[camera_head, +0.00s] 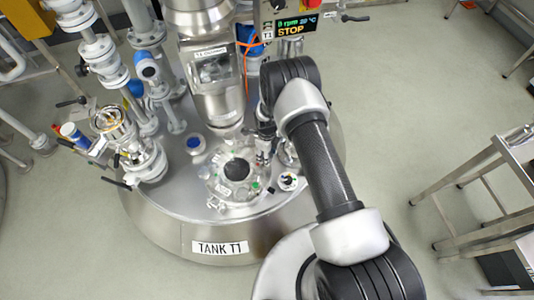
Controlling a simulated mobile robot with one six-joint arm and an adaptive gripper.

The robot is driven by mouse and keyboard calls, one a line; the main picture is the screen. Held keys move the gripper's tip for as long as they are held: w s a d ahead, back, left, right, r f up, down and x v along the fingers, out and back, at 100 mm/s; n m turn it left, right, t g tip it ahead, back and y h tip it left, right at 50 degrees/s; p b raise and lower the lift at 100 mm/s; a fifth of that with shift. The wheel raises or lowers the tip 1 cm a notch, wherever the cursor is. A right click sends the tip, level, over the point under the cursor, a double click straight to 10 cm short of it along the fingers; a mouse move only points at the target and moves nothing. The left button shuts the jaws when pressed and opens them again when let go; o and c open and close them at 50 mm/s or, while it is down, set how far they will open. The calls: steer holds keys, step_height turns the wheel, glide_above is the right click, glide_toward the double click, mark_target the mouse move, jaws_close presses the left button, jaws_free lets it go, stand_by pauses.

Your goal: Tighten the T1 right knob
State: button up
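Tank T1 (219,247) is a steel vessel with a label on its front. On its lid is a round port (236,171) with a dark centre and several small clamps or knobs around its rim. A small part with a green mark (256,186) sits at the port's right front edge. I cannot tell for sure which one is the right knob. My gripper (262,155) points down just right of the port, close to its right rim. It is small and dark here, and its fingers are not clear. Whether it touches a knob cannot be made out.
A steel column (213,70) with a sight window rises behind the port. A control box with a display (296,25) reading STOP hangs above. Pipes and valves (103,50) crowd the left. A steel frame (480,190) stands right.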

steer(key=shift+w+r+m, duration=0.25)
steer(key=shift+w+m, duration=0.05)
steer(key=shift+m, duration=0.5)
steer(key=o, duration=1)
steer(key=shift+s+f, duration=0.1)
steer(key=shift+s, duration=0.1)
steer(key=shift+o, duration=0.2)
step_height(320, 180, up, 12)
